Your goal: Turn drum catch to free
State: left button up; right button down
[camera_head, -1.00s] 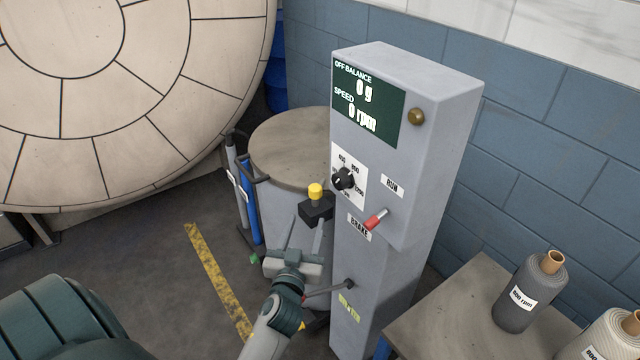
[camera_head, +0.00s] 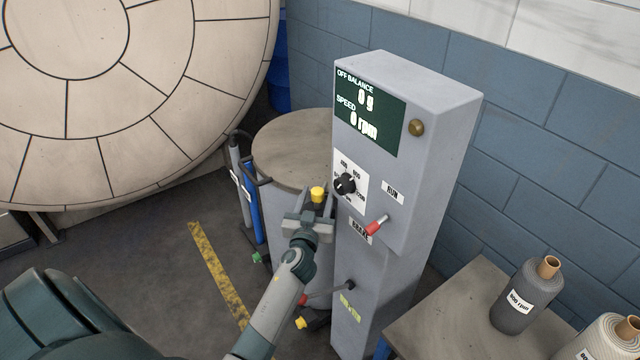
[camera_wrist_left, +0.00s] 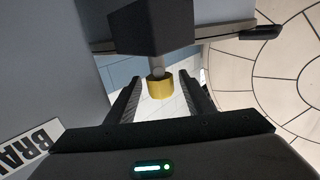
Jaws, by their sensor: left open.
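A yellow-capped knob (camera_head: 318,193) on a black block projects from the left side of the grey control cabinet (camera_head: 386,250). I take it for the drum catch, but no label on it shows. My left gripper (camera_head: 316,204) is open at the knob, with a finger to either side. In the left wrist view, the yellow cap (camera_wrist_left: 160,88) on its short grey stem lies between the open fingers (camera_wrist_left: 158,82), apart from both. The black block (camera_wrist_left: 150,28) is beyond it. My right gripper is out of view.
A large round drum (camera_head: 130,90) stands left. A table with yarn cones (camera_head: 519,297) is at right.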

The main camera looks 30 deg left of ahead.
pick_arm(q)
jog(key=shift+x, duration=2.35)
jog(key=shift+c, duration=0.2)
grip_shut()
